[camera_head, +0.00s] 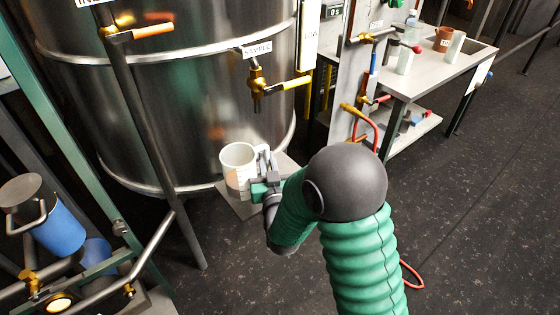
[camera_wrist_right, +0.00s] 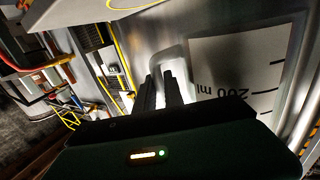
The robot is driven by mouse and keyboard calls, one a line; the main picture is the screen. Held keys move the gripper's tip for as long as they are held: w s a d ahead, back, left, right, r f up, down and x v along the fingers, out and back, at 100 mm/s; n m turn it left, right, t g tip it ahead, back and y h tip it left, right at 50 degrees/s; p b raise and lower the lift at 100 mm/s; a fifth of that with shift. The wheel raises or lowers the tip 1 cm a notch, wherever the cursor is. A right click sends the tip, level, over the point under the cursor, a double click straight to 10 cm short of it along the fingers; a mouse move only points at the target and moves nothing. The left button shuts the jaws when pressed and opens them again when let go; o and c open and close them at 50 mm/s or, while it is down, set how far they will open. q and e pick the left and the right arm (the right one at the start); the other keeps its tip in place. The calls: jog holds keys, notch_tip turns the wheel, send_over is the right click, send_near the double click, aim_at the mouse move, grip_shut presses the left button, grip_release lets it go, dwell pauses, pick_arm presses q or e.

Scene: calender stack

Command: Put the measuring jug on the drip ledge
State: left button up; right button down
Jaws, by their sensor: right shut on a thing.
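The white measuring jug (camera_head: 238,168) is upright at the foot of the steel tank, over the grey drip ledge (camera_head: 244,207). I cannot tell whether its base touches the ledge. My right gripper (camera_head: 268,178) is shut on the jug's handle, on the jug's right side. In the right wrist view, the fingers (camera_wrist_right: 160,92) close on the handle, and the jug's wall (camera_wrist_right: 235,75) shows a "200 ml" mark. The arm hides part of the ledge. My left gripper is not in view.
The sample tap (camera_head: 258,88), with a yellow lever, sticks out of the tank (camera_head: 190,95) above the jug. A bench (camera_head: 425,78) with cups stands at the right. Pipes and a blue container (camera_head: 58,230) are at the left. The dark floor is open at the lower right.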

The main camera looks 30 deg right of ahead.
jog(key=w+d, duration=0.1)
jog(key=d, duration=0.1)
jog(key=w+d+b, duration=0.1)
jog(key=d, duration=0.2)
jog(key=w+d+f, duration=0.1)
jog(key=d, duration=0.2)
jog(key=shift+w+d+f+b, duration=0.1)
jog(key=shift+w+d+b, duration=0.05)
jog(key=shift+w+b, duration=0.2)
jog(key=shift+w+d, duration=0.1)
notch_tip(320, 180, down, 4)
jog(key=shift+r+b, duration=0.25)
jog(key=shift+b, duration=0.95)
jog(key=shift+r, duration=0.1)
jog(key=c, duration=1.5)
grip_release()
jog(key=shift+o, duration=0.3)
